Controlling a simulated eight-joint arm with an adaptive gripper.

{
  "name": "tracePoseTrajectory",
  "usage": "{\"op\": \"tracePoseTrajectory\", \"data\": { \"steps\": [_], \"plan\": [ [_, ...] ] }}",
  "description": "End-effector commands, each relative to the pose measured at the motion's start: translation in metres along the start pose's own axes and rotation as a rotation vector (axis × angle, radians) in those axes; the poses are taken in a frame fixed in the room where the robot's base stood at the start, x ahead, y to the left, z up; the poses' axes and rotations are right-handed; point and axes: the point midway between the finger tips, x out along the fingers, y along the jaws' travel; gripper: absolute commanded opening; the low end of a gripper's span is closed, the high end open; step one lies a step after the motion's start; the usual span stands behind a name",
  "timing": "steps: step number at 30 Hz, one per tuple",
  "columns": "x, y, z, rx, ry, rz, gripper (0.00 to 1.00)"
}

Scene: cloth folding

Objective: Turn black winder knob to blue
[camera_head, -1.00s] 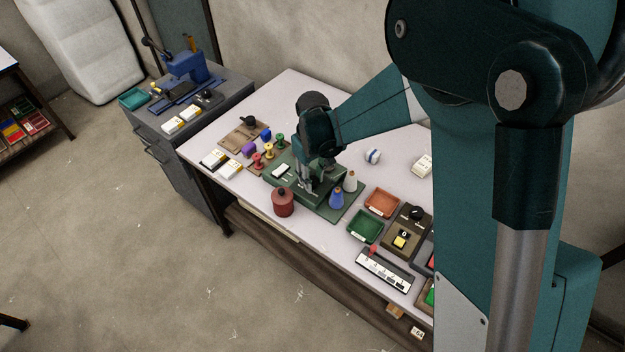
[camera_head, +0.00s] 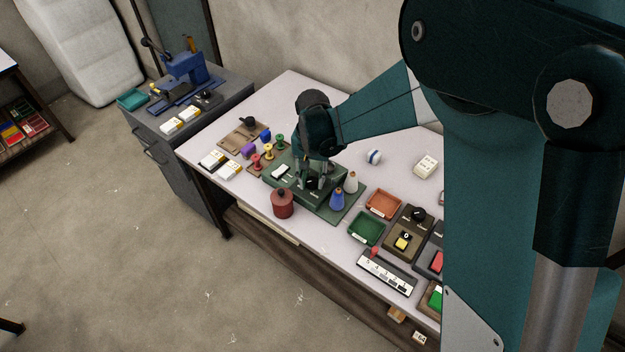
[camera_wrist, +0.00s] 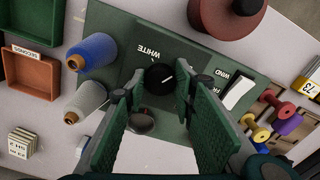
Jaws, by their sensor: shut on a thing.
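The black winder knob (camera_wrist: 160,78) stands on a dark green winder base (camera_wrist: 195,50) and has a short white pointer line, slanting to the upper right in the wrist view. The word WHITE is printed on the base just above it in that view. My gripper (camera_wrist: 160,88) points down with one green finger on each side of the knob, shut on it. In the head view my gripper (camera_head: 314,182) is over the winder. A blue thread cone (camera_wrist: 92,52) and a white thread cone (camera_wrist: 88,98) stand beside the knob. Any label for blue is not readable.
A dark red canister (camera_head: 282,204) stands close by the base. Small coloured spools (camera_head: 269,152) stand at its far left. An orange tray (camera_head: 383,204) and a green tray (camera_head: 366,228) lie to the right.

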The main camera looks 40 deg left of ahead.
Motion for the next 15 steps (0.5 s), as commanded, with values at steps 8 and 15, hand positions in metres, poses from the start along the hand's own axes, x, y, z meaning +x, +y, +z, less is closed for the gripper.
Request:
{"op": "tracePoseTrajectory", "data": {
  "steps": [8,15],
  "plan": [
    [-0.0001,-0.0001,-0.0003,0.091,0.0,0.0,0.14],
    [-0.0003,-0.0001,-0.0003,0.103,0.0,0.0,0.14]
  ]
}}
